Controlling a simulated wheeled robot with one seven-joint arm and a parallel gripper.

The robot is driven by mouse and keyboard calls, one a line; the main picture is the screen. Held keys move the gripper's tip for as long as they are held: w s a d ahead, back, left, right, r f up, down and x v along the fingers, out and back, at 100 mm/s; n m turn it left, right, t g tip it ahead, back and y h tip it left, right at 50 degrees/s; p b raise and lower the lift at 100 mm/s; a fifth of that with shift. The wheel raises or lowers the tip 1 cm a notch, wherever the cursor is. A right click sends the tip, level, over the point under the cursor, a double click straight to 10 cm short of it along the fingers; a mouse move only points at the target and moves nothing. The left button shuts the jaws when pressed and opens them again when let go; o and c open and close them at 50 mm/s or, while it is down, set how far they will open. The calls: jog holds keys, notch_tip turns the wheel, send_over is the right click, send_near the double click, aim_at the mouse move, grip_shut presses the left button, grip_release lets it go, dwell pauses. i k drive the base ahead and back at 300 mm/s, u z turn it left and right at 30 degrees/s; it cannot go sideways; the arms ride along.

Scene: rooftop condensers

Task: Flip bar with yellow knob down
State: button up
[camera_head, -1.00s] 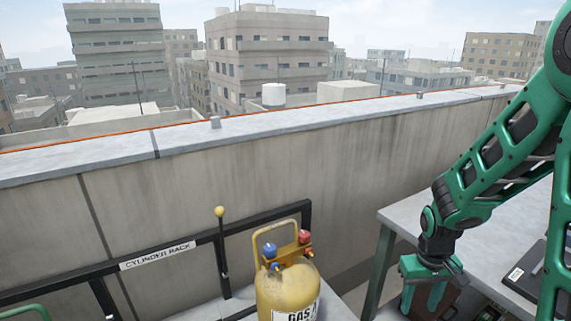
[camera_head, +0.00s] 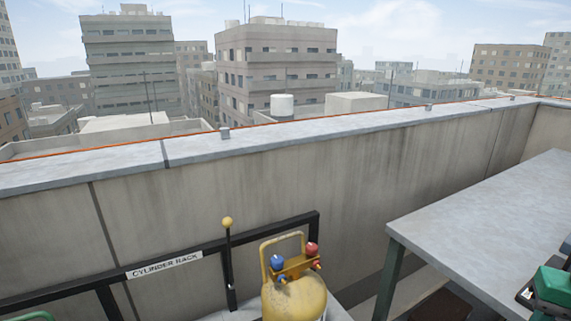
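The bar (camera_head: 229,260) is a thin black rod that stands upright at the black cylinder rack. The yellow knob (camera_head: 227,222) sits on its top end, in front of the concrete wall. The foot of the bar is at a small black bracket low on the rack. My gripper is out of view.
A yellow gas cylinder (camera_head: 294,297) with a handle and blue and red valve knobs stands just right of the bar. The rack (camera_head: 82,282) carries a "CYLINDER RACK" label. A grey table (camera_head: 480,225) fills the right side. A parapet wall (camera_head: 300,170) runs behind everything.

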aim_at(227, 222)
jog(key=u, duration=1.3)
jog(key=k, duration=0.65)
jog(key=z, duration=0.3)
jog(key=i, duration=1)
